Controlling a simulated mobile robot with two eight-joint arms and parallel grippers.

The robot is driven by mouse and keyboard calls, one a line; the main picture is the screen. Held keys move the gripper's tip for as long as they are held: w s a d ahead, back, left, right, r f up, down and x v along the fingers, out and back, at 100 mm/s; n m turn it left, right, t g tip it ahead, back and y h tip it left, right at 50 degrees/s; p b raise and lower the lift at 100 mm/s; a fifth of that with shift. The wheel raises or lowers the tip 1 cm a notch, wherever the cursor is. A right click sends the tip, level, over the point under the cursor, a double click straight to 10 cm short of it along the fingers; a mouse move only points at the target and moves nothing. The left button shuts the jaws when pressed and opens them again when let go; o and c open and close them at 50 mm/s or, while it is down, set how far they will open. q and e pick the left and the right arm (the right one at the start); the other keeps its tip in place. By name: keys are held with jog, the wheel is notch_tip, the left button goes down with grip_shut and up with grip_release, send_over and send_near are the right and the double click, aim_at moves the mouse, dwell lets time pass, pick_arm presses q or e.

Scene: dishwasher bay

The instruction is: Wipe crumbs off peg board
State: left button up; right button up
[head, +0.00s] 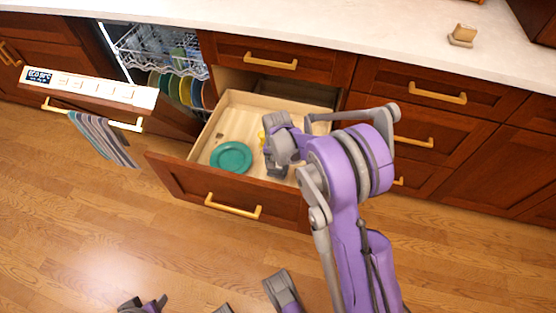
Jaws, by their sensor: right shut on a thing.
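An open drawer (175,172) holds a pale wooden board or floor (236,121); I cannot make out pegs on it. A small brown spot (219,134), perhaps crumbs, shows on its left part. A teal plate (231,157) lies flat at the front left. My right gripper (268,146) is down inside the drawer, right of the plate, shut on a small yellow thing (262,136), perhaps a sponge. The gripper and arm hide most of that thing and the drawer's right part. Grey and purple parts at the bottom edge may be my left gripper (143,304).
The dishwasher door (90,88) is partly open at the left, with a striped towel (104,138) on its handle. Racks with several coloured plates (185,90) show behind it. A small tan object (462,36) stands on the pale counter (380,30). The floor in front is clear.

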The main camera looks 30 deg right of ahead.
aim_at(277, 166)
jog(key=shift+r+p, duration=0.85)
jog(key=shift+r, duration=0.95)
jog(key=shift+d+f, duration=0.1)
jog(key=shift+f, duration=0.05)
